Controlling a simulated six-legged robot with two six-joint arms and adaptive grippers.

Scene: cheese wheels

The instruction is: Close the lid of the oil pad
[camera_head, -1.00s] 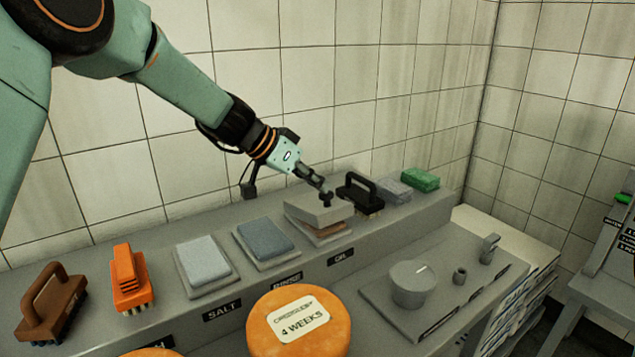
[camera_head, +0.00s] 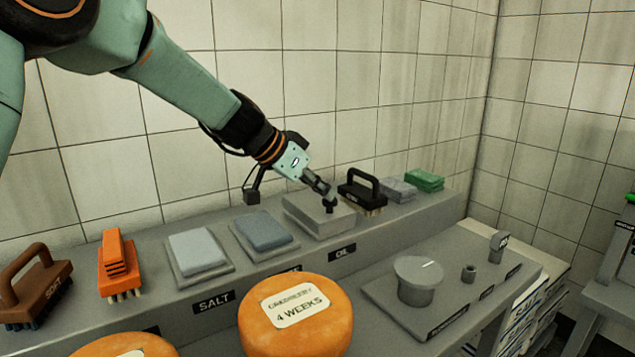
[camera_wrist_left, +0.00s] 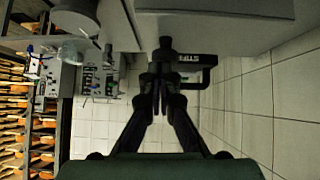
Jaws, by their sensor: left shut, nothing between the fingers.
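The oil pad's box (camera_head: 312,222) sits on the grey shelf above the OIL label (camera_head: 343,252). Its grey lid (camera_head: 312,207) lies flat and looks closed in the head view, with no pad showing. My left gripper (camera_head: 329,203) is shut and empty, pointing down to the right, with its tips at the dark knob on the lid. I cannot tell whether they touch it. In the left wrist view the left gripper's fingers (camera_wrist_left: 165,50) are together, close to a grey surface at the top. My right gripper is not in view.
A black brush (camera_head: 362,193) stands just right of the box, with grey and green pads (camera_head: 424,180) beyond. Salt (camera_head: 197,252) and blue-grey pads (camera_head: 264,232) lie left. Orange cheese wheels (camera_head: 296,325) stand in front. A tiled wall is behind.

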